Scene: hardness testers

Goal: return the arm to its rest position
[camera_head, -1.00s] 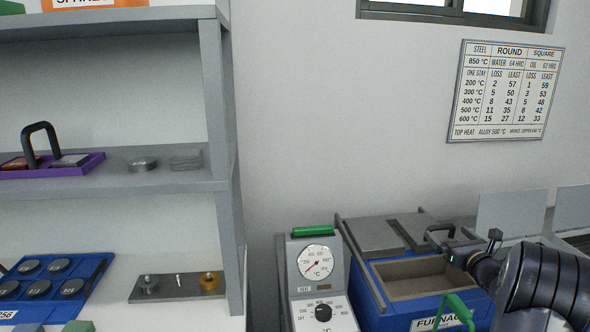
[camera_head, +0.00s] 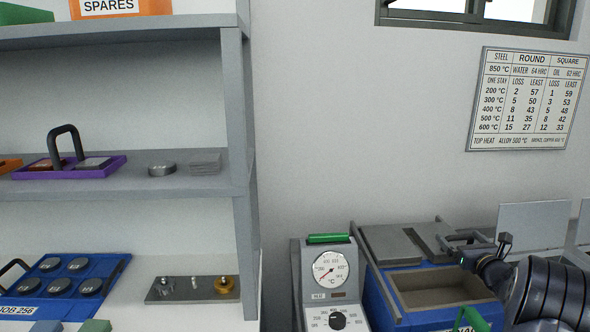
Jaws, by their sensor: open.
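My arm comes in at the lower right, a dark ribbed form. Its end, my gripper (camera_head: 476,255), is at the back right of the blue furnace box (camera_head: 376,300), close to a dark handle there. The fingers are small and partly hidden, and I see nothing held in them. The furnace's open top shows an empty tan chamber (camera_head: 440,287). A grey lid plate (camera_head: 393,245) lies behind the chamber.
A control unit with a dial (camera_head: 330,269) stands left of the furnace. Grey shelves (camera_head: 240,150) on the left hold a purple tray (camera_head: 70,170) and a blue tray (camera_head: 65,290). Upright grey panels (camera_head: 534,226) stand behind my arm.

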